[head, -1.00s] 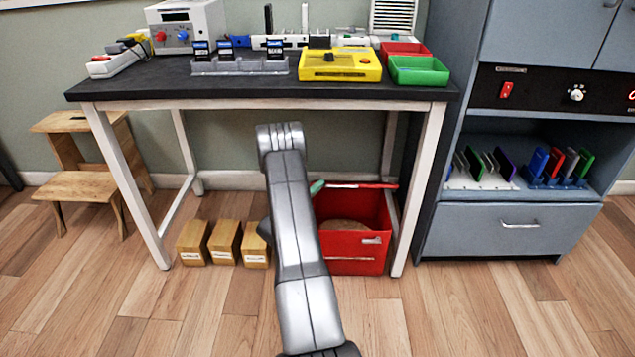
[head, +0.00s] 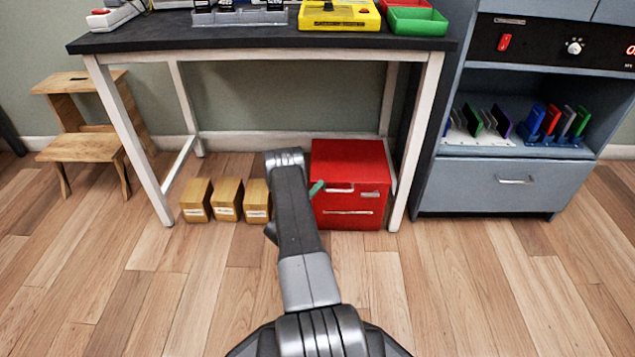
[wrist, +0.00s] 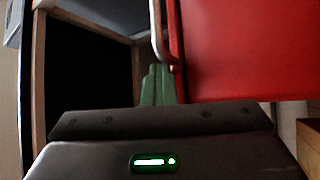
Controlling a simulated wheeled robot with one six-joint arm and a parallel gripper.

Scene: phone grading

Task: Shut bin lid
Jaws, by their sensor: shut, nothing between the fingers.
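The red bin (head: 350,212) stands on the floor under the right end of the workbench. Its red lid (head: 350,158) lies flat over the top, and the inside of the bin is hidden. A pale handle (head: 340,190) shows along the lid's front edge. My gripper (head: 317,188) has green fingers, shut and empty, at the bin's front left edge. In the wrist view the green fingers (wrist: 159,84) are beside the metal handle (wrist: 163,35) and a broad red surface (wrist: 245,50). I cannot tell whether they touch it.
Wooden boxes (head: 227,200) stand on the floor left of the bin, partly behind my arm. The workbench (head: 250,43) is above, with a white leg (head: 416,140) right of the bin. A grey cabinet (head: 500,187) stands further right. The floor in front is clear.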

